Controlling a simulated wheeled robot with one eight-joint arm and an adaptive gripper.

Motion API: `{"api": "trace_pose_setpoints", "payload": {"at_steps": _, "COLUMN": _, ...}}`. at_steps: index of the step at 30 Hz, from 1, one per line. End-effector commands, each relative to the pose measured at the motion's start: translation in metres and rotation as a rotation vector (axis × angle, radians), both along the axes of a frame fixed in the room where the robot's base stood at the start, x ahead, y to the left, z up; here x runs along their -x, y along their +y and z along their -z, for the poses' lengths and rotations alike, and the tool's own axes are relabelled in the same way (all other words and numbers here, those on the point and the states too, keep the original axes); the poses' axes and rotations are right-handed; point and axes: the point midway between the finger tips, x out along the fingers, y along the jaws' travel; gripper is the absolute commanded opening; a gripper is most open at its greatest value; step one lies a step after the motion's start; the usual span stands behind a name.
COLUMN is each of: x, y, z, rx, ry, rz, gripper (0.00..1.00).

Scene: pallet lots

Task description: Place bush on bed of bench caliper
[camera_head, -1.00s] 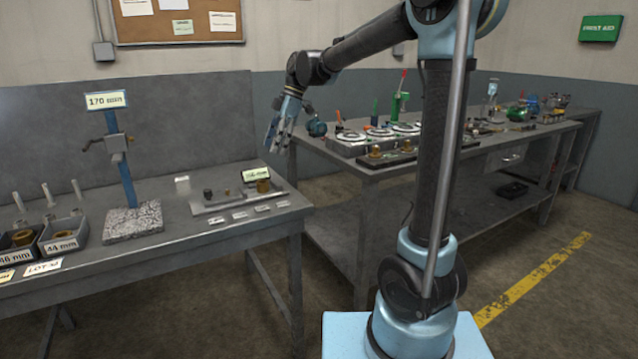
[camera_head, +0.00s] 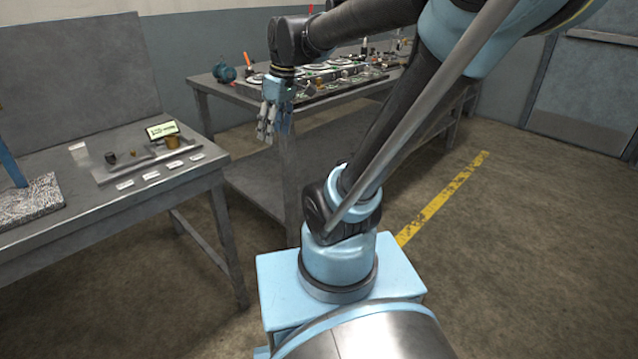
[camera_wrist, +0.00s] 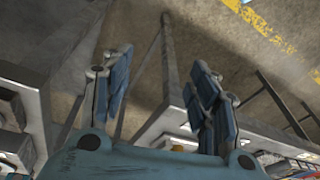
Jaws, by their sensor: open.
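The bench caliper (camera_head: 103,176) lies on the left bench in the head view as a low grey bed with a pale green display (camera_head: 162,130) behind it. A brass bush (camera_head: 174,141) sits at the caliper's right end, just in front of the display; I cannot tell exactly what it rests on. My gripper (camera_head: 268,134) hangs open, fingers pointing down, to the right of the left bench and apart from the caliper. In the wrist view my gripper's fingers (camera_wrist: 160,65) are spread with nothing between them.
A small dark cylinder (camera_head: 110,158) and a small brown piece (camera_head: 133,153) stand by the caliper. White labels (camera_head: 150,177) line the bench front. A granite-based stand (camera_head: 35,198) is at the left. A second bench (camera_head: 222,91) with several fixtures stands behind my gripper.

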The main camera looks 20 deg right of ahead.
Motion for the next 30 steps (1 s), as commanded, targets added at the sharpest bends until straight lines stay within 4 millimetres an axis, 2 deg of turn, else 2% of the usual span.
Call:
{"api": "trace_pose_setpoints", "payload": {"at_steps": 1, "x": 0.013, "y": -0.012, "z": 0.011, "rx": 0.007, "ry": 0.0, "rz": 0.07, "gripper": 0.54}}
{"api": "trace_pose_setpoints", "payload": {"at_steps": 6, "x": 0.05, "y": -0.048, "z": 0.046, "rx": 0.03, "ry": -0.003, "rz": 0.322, "gripper": 0.54}}
{"api": "trace_pose_setpoints", "payload": {"at_steps": 12, "x": 0.088, "y": -0.081, "z": 0.091, "rx": 0.047, "ry": -0.014, "rz": 0.597, "gripper": 0.54}}
{"api": "trace_pose_setpoints", "payload": {"at_steps": 15, "x": 0.102, "y": -0.092, "z": 0.108, "rx": 0.052, "ry": -0.02, "rz": 0.698, "gripper": 0.54}}
{"api": "trace_pose_setpoints", "payload": {"at_steps": 21, "x": 0.114, "y": -0.099, "z": 0.124, "rx": 0.056, "ry": -0.027, "rz": 0.794, "gripper": 0.54}}
{"api": "trace_pose_setpoints", "payload": {"at_steps": 30, "x": 0.114, "y": -0.099, "z": 0.125, "rx": 0.056, "ry": -0.028, "rz": 0.8, "gripper": 0.54}}
